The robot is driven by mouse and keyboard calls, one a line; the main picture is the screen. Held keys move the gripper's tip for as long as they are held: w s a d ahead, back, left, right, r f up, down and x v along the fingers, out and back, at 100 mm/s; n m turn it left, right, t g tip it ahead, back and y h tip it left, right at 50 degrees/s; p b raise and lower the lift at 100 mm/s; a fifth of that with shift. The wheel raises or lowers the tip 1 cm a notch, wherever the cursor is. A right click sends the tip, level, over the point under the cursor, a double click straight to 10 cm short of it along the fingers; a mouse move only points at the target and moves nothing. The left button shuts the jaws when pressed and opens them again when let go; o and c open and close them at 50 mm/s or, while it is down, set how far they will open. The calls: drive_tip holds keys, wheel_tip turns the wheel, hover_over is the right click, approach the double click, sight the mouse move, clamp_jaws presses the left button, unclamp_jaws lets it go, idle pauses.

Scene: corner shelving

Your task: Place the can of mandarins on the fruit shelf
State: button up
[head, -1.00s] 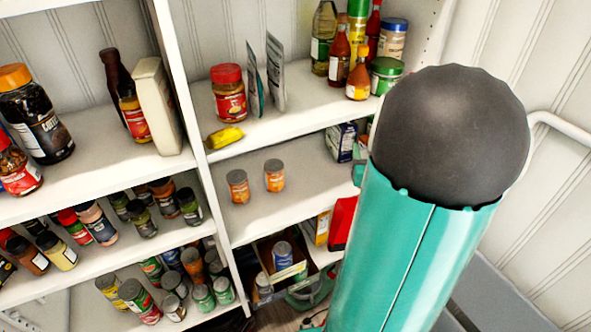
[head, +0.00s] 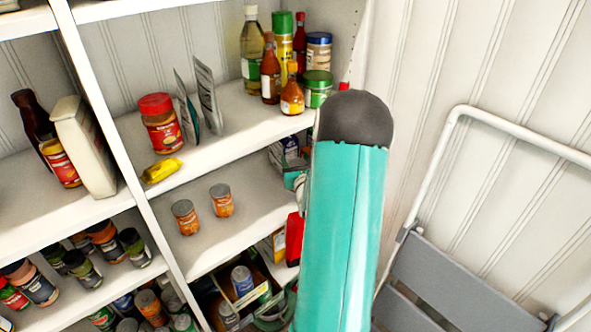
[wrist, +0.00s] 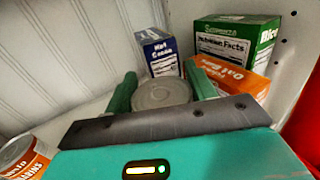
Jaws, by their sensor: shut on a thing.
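My gripper (wrist: 162,90) is shut on a can (wrist: 160,94), with one green finger on each side of it. Only the can's grey metal lid shows, and its label is hidden. An orange-labelled can (wrist: 24,158) with lettering that seems to read mandarins stands at the lower left of the wrist view. In the head view two orange cans, the left one (head: 185,217) and the right one (head: 221,200), stand on the middle shelf (head: 205,245). My arm hides most of that shelf's right end, where the gripper is. I cannot tell whether the held can touches the shelf.
A blue box (wrist: 160,52), a green rice box (wrist: 238,45) and an orange oat bar box (wrist: 228,78) stand close behind the held can. The shelf is clear around the two cans. A step ladder (head: 435,275) leans at the right wall.

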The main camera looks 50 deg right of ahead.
drive_tip(key=shift+w+d+f, duration=0.15)
drive_tip(key=shift+f, duration=0.8)
drive_tip(key=shift+w+d+f, duration=0.1)
drive_tip(key=shift+f, duration=0.8)
drive_tip(key=o, duration=1.2)
drive_tip(key=shift+f, duration=0.15)
drive_tip(key=shift+s+a, duration=0.2)
drive_tip(key=v, duration=1.1)
drive_tip(key=shift+s+a, duration=0.1)
drive_tip(key=shift+s, duration=0.1)
